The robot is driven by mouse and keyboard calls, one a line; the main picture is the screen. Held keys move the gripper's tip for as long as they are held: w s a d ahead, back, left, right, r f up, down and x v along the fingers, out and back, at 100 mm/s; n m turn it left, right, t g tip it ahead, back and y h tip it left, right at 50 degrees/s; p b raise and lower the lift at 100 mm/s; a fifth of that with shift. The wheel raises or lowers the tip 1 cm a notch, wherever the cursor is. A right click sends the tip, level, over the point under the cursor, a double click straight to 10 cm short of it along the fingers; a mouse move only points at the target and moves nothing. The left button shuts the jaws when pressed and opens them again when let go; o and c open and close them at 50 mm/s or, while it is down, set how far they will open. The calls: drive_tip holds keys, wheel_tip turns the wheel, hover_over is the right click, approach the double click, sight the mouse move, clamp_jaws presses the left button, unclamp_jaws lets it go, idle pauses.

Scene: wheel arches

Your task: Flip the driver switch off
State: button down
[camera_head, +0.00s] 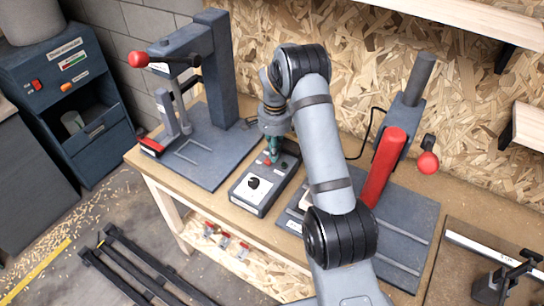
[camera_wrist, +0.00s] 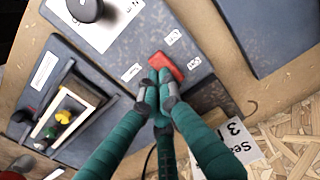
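A dark grey control box (camera_head: 243,199) lies on the workbench, with a black knob (camera_head: 253,183) on its top. The knob also shows at the upper left of the wrist view (camera_wrist: 85,9). A red switch (camera_wrist: 168,66) sits on the box by small white labels, too small to read surely. It shows as a small red spot in the head view (camera_head: 267,162). My gripper (camera_wrist: 159,78) has teal fingers with tips drawn together at the red switch's edge. They seem to touch it, and part of the switch is hidden behind them. Nothing shows held between them.
A press with a red-knobbed lever (camera_head: 138,59) stands left of the box. Another machine with a red cylinder (camera_head: 383,168) stands on the right, close to my arm. A chipboard wall (camera_head: 350,60) is behind. A tray with coloured knobs (camera_wrist: 65,117) shows in the wrist view.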

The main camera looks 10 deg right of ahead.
drive_tip(key=shift+w+d+f, duration=0.1)
drive_tip(key=shift+f, duration=0.05)
wheel_tip(320, 180, up, 14)
drive_tip(key=shift+p, duration=0.3)
idle(0.4)
drive_tip(key=a+b, duration=0.1)
drive_tip(key=b, duration=0.3)
drive_tip(key=shift+r+b, duration=0.3)
drive_tip(key=shift+r, duration=0.1)
